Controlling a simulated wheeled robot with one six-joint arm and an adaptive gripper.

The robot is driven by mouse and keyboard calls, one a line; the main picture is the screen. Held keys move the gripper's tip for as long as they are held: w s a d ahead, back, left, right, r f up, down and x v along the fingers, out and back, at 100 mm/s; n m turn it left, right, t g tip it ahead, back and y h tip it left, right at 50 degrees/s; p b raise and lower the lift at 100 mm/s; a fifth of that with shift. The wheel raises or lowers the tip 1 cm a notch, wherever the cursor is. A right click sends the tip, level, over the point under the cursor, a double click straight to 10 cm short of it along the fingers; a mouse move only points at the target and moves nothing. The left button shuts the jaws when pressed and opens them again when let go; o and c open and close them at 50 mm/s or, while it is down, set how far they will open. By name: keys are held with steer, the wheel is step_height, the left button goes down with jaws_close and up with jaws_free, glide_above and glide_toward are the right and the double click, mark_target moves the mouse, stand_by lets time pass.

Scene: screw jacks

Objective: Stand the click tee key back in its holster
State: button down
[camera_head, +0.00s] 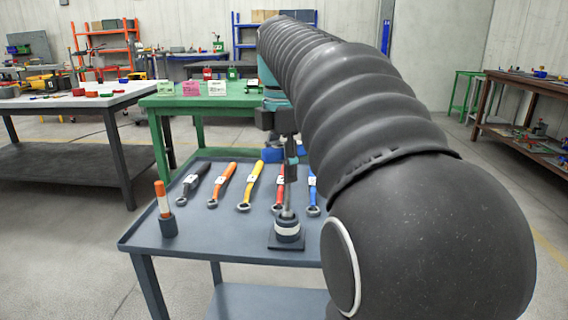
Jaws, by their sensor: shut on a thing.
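My gripper (290,150) is above the right part of a grey tray-topped cart, partly hidden by my arm. It is shut on the click tee key (288,190), held upright with its thin grey shaft pointing down. The key's handle is mostly hidden by the gripper. A dark holster with a white band (288,231) stands on a square base directly below. The key's lower end meets the holster's top in this view. I cannot tell whether it is inside or just in front or above.
The grey cart top (215,240) carries a row of wrenches, including an orange one (222,184) and a yellow one (250,186). An orange-and-white stick (162,200) stands in a dark cup at left. A green table (190,102) is behind. My arm hides the right side.

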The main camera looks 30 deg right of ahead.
steer(key=shift+f+b, duration=1.05)
steer(key=shift+f, duration=0.65)
steer(key=shift+c, duration=1.8)
jaws_free()
steer(key=shift+o, duration=0.2)
steer(key=shift+a+r, duration=0.1)
steer(key=shift+r, duration=3.6)
